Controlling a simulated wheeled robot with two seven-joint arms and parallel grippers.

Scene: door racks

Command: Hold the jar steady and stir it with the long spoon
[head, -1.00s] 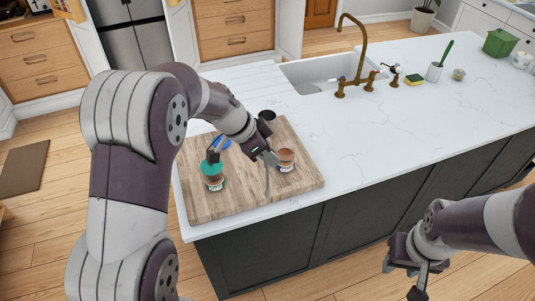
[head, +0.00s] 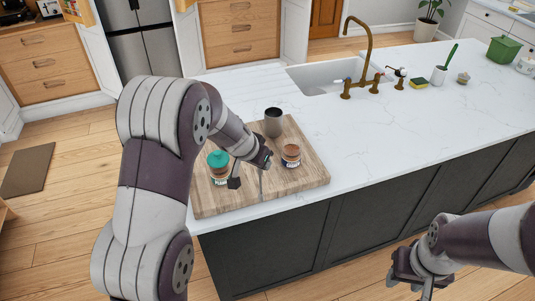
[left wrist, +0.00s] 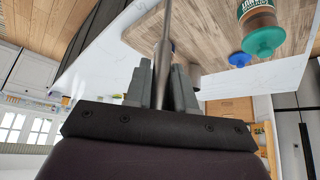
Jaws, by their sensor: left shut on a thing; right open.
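An open jar (head: 291,157) with brown contents stands upright on the right part of the wooden board (head: 306,180). My left gripper (head: 250,172) is shut on a long metal spoon (left wrist: 166,45). In the head view the spoon (head: 261,184) is a thin strip left of the open jar and apart from it. A second jar with a teal lid (head: 218,159) stands left of my left gripper; its teal lid also shows in the left wrist view (left wrist: 265,42). My right gripper (head: 426,284) is open and empty, low in front of the island, away from the jars.
A dark grey cup (head: 273,122) stands at the back of the board. A blue lid (left wrist: 240,59) lies on the board in the left wrist view. The sink and brass tap (head: 366,60) are behind. The white counter (head: 400,115) right of the board is clear.

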